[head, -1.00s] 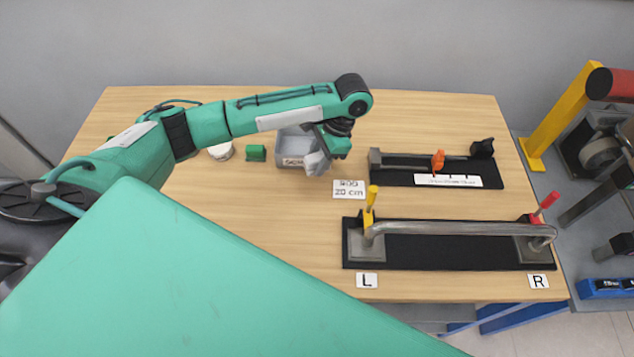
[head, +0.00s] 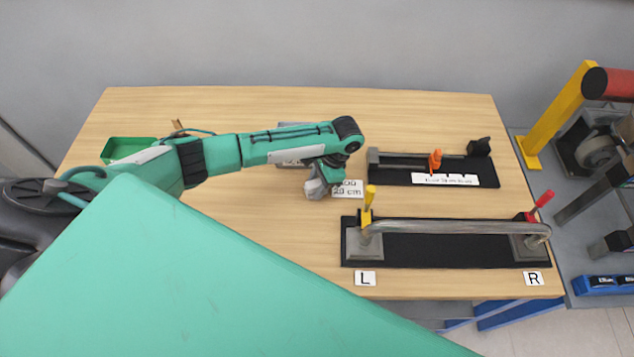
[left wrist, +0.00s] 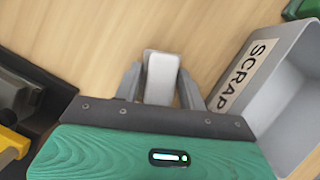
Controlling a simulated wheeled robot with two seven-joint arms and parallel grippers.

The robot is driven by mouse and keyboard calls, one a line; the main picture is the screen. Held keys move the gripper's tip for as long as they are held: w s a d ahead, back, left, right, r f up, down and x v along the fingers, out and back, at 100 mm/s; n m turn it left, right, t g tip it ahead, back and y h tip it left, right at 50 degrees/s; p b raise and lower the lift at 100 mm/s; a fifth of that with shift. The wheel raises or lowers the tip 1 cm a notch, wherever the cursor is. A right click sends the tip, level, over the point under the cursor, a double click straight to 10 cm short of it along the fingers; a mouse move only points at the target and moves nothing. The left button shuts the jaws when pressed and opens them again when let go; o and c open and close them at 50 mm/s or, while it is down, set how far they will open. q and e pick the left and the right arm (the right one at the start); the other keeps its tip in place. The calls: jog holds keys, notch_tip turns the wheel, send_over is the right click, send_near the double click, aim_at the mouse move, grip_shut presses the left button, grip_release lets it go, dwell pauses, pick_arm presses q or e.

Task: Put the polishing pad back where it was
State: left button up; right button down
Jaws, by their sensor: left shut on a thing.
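The pad stands out past the fingers over bare wood. Whether it touches the table cannot be told. My right gripper is not in view.
A grey SCRAP bin (left wrist: 292,95) is right of the gripper in the wrist view. A green tray (head: 128,148) stands at the table's left. A black jig with an orange clamp (head: 435,161) and a fixture with a metal bar (head: 450,228) stand to the right.

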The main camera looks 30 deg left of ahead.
pick_arm(q)
jog(key=o, duration=0.9)
jog(key=shift+f, duration=0.1)
jog(key=shift+o, duration=0.2)
jog(key=b+v, duration=0.2)
jog(key=v, duration=1)
